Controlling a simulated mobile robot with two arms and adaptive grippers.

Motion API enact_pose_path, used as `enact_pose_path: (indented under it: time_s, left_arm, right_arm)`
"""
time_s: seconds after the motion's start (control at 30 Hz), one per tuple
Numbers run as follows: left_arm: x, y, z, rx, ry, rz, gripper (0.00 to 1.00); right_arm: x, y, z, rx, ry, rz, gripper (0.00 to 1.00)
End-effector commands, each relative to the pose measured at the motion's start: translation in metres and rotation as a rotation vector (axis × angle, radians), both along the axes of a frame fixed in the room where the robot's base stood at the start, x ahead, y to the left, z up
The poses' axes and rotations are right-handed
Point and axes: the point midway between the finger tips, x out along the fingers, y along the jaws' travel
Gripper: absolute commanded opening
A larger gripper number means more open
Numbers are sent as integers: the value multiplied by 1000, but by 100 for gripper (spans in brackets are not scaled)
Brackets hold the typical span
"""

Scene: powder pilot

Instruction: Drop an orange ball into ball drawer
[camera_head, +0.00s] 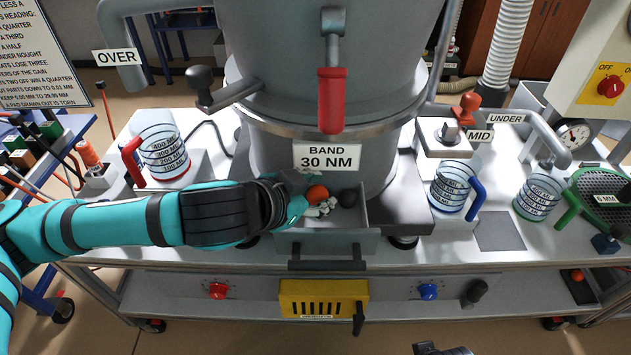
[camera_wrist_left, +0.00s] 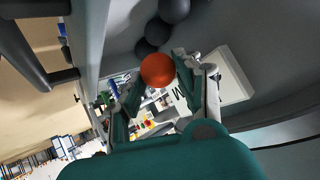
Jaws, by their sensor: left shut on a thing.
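My left gripper (camera_head: 318,201) reaches in from the left over the open ball drawer (camera_head: 350,244) at the base of the grey mill. It is shut on an orange ball (camera_head: 316,193). In the left wrist view the ball (camera_wrist_left: 158,69) sits between the fingertips (camera_wrist_left: 160,82). Several dark balls (camera_wrist_left: 158,32) lie just past it, and one dark ball (camera_head: 347,198) shows in the drawer in the head view. The arm hides the drawer's left part. A dark piece, seemingly my right gripper (camera_head: 442,349), just shows at the bottom edge; its fingers cannot be made out.
A red-handled jug (camera_head: 165,155) stands left of the mill. A blue-handled jug (camera_head: 453,188) and a green-handled jug (camera_head: 540,197) stand right. A red lever (camera_head: 331,100) hangs above the drawer. A yellow box (camera_head: 323,297) is below it. Another orange ball (camera_head: 577,275) lies at far right.

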Motion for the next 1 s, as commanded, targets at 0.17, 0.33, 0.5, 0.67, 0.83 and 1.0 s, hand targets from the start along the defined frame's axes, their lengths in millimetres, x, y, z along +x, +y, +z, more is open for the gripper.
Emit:
enact_pose_path:
  time_s: [0.17, 0.33, 0.5, 0.67, 0.83, 1.0]
  left_arm:
    - [0, 0, -8, -1, -1, 0, 10]
    - [0, 0, -9, 0, -1, 1, 10]
    - [0, 0, -9, 0, -1, 1, 45]
    - [0, 0, -9, 0, -1, 1, 61]
    - [0, 0, -9, 0, -1, 1, 61]
    - [0, 0, -2, 0, -1, 1, 61]
  right_arm:
    - [-1, 0, 6, 0, -3, -1, 40]
    - [-1, 0, 7, 0, -3, -1, 40]
    - [-1, 0, 7, 0, -3, -1, 40]
    - [-1, -1, 7, 0, -2, -1, 40]
    - [-1, 0, 7, 0, -2, -1, 40]
    - [-1, 0, 9, 0, -4, 1, 40]
